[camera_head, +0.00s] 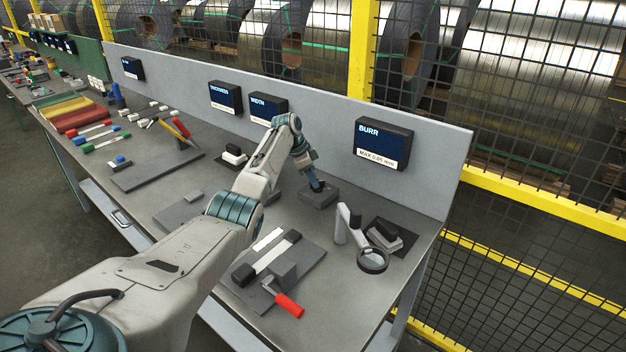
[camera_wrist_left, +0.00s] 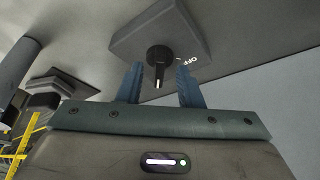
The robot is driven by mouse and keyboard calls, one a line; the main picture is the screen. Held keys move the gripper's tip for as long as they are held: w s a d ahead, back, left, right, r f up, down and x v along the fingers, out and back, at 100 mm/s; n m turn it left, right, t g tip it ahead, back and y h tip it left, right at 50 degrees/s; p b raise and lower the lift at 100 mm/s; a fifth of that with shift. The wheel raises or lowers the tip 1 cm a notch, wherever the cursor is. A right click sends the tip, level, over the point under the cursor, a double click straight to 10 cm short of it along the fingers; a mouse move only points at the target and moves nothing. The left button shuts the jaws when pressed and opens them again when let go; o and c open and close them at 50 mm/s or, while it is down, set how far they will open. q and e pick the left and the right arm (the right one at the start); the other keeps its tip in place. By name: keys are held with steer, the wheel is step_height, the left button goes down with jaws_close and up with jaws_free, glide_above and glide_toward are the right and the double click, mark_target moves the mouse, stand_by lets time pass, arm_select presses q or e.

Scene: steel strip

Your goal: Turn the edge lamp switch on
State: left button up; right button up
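The edge lamp switch (camera_head: 318,198) is a grey box on the bench with a black rotary knob on it. In the left wrist view the knob (camera_wrist_left: 160,56) has a white pointer mark toward the bottom of the picture. My left gripper (camera_head: 317,186) is at the switch box. In the left wrist view its two blue fingers (camera_wrist_left: 160,75) are apart, one on each side of the knob, with visible gaps. In the head view the knob is hidden by the gripper. My right gripper is not in view.
A fixture with a red handle (camera_head: 288,304) lies in front. The grey back panel with the BURR display (camera_head: 383,143) rises behind.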

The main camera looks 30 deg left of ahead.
arm_select(q)
steer(key=b+v, duration=0.2)
steer(key=v, duration=0.8)
steer(key=shift+f, duration=0.1)
